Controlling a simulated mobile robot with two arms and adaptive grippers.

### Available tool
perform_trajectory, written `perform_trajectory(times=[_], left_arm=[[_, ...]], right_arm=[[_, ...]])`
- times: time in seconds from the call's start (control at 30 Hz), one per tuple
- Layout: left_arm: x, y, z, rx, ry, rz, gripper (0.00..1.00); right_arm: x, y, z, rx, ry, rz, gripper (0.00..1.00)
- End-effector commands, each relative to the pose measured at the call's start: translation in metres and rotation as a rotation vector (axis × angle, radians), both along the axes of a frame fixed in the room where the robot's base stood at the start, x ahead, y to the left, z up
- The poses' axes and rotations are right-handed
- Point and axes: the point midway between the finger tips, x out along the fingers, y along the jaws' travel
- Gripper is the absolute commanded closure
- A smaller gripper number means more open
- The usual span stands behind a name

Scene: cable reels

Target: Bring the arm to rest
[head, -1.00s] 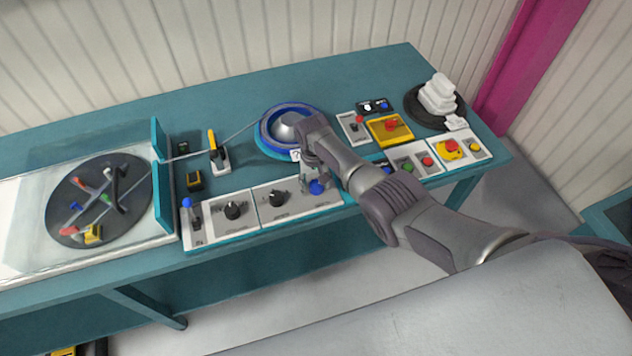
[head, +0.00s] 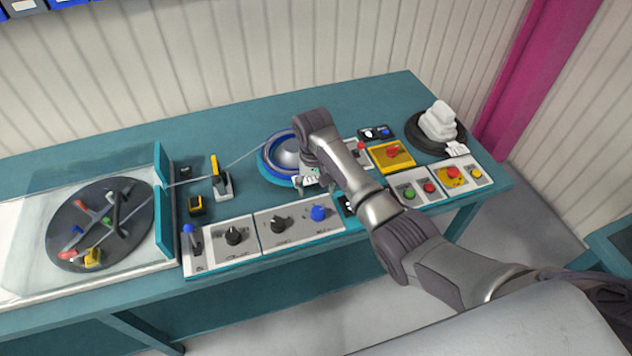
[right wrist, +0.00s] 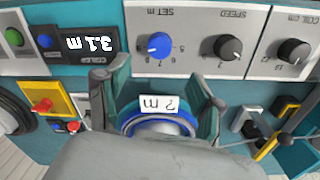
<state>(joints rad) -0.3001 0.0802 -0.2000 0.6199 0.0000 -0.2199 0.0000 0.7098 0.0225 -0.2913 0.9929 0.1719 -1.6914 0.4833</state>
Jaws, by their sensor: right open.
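My right arm reaches in from the right over the teal bench (head: 330,100). My right gripper (head: 308,182) is above the bench, just behind the control panel (head: 262,228) and in front of the blue coil reel (head: 275,165). In the right wrist view my right gripper (right wrist: 158,100) is open, its two fingers apart with nothing held between them. Behind the fingers shows the blue reel (right wrist: 160,124) with a "? m" tag (right wrist: 159,104). The blue SET m knob (right wrist: 159,45) is clear of the fingers. My left gripper is not in view.
A dark reel (head: 100,225) under a clear cover stands at left. A yellow-handled lever (head: 220,178), a yellow box with a red switch (head: 392,155), red and green buttons (head: 418,189) and a white coil stack (head: 440,122) share the bench. The display (right wrist: 89,44) reads 3.1 m.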

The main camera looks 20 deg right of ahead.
Motion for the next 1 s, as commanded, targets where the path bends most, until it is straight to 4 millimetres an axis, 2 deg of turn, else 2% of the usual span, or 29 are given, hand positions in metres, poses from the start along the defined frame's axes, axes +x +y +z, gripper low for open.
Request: perform_trajectory(times=[0.1, 0.23, 0.77, 0.87, 0.97, 1.0], left_arm=[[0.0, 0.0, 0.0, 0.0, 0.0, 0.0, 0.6], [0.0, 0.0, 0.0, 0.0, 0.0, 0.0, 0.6], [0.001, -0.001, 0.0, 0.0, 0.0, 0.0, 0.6], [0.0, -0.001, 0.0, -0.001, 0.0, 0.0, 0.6], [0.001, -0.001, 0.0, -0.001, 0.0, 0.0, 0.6], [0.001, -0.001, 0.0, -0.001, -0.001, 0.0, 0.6]], right_arm=[[0.001, 0.0, 0.014, -0.001, -0.002, 0.0, 0.33], [0.001, 0.001, 0.019, 0.0, -0.001, 0.0, 0.33], [-0.001, 0.001, 0.018, 0.0, 0.0, 0.002, 0.33], [-0.014, 0.001, 0.006, 0.008, -0.008, 0.023, 0.33], [-0.043, 0.002, -0.016, 0.025, -0.032, 0.072, 0.33], [-0.06, 0.002, -0.025, 0.033, -0.046, 0.097, 0.33]])
